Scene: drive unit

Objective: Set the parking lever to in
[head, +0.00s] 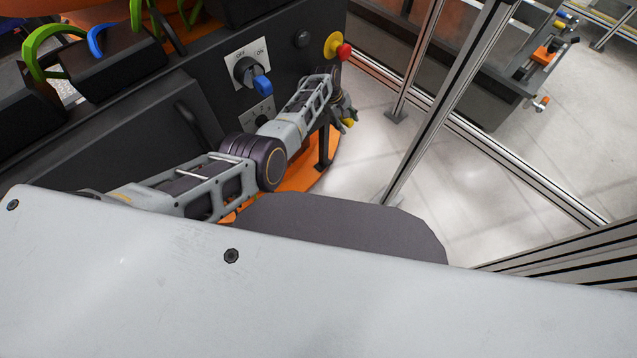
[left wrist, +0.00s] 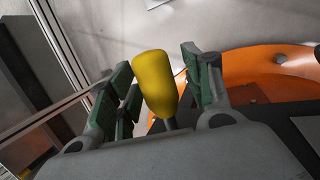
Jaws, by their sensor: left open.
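The parking lever's yellow knob (left wrist: 155,80) shows large in the left wrist view, on a short dark stem. It stands between the green-padded fingers of my left gripper (left wrist: 160,88), which are open with visible gaps on both sides. In the head view my left gripper (head: 343,108) is at the right end of the dark drive unit, low by its orange base, and a small bit of the yellow knob (head: 349,122) shows at its fingers. The rest of the lever is hidden by the gripper and arm. My right gripper is not in view.
The drive unit's front (head: 120,130) carries an OFF/ON switch with a blue handle (head: 261,85), a second plate below it, and a red emergency button (head: 343,51) on a yellow base. Metal frame posts (head: 445,105) stand to the right. Pale floor (head: 450,190) lies between.

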